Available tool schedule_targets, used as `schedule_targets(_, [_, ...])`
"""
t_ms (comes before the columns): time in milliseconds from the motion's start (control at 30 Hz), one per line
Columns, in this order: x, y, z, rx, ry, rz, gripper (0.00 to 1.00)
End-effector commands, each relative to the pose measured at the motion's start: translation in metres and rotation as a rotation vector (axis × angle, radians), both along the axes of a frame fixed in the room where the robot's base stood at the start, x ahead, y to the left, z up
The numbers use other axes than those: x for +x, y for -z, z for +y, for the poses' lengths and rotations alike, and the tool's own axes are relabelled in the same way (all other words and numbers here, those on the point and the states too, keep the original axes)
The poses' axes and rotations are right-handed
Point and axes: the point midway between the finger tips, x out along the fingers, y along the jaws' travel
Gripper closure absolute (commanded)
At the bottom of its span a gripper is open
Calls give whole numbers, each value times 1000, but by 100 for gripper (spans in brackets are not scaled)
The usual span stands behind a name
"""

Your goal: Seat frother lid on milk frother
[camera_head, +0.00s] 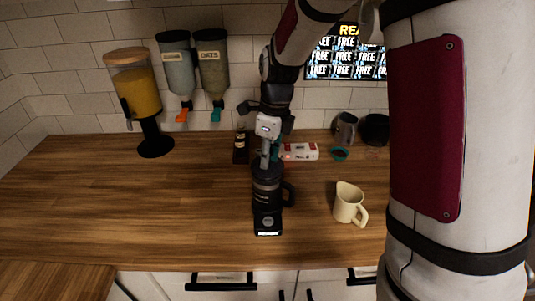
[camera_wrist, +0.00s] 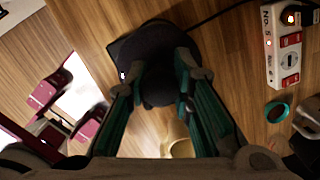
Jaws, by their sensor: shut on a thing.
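The milk frother (camera_head: 266,196) is a black jug with a handle on its right, standing upright on a dark base near the counter's front. My gripper (camera_head: 268,162) points down right over its top. In the wrist view, the green-sided fingers of my gripper (camera_wrist: 158,78) close on the dark, round frother lid (camera_wrist: 157,90). The lid lies over the frother, and the two dark shapes overlap. In the head view the lid merges with the frother's dark rim, so I cannot tell whether it is seated or just above. The frother's inside is hidden.
A cream pitcher (camera_head: 347,204) stands to the right. Behind are a dark bottle (camera_head: 241,146), a white-and-red power strip (camera_head: 300,151) and a teal ring (camera_head: 339,154). Dispensers (camera_head: 176,72) hang on the wall. The wooden counter (camera_head: 190,200) is clear on the left.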

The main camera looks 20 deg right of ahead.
Motion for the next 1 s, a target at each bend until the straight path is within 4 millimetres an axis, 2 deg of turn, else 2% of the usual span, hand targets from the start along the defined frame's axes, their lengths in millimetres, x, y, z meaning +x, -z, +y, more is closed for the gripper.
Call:
schedule_targets(500, [0,12,0,0,0,1,100])
schedule_targets(533, [0,12,0,0,0,0,74])
schedule_targets(600, [0,12,0,0,0,0,58])
schedule_targets(633, [0,12,0,0,0,0,55])
schedule_targets(1000, [0,8,0,-1,0,-2,55])
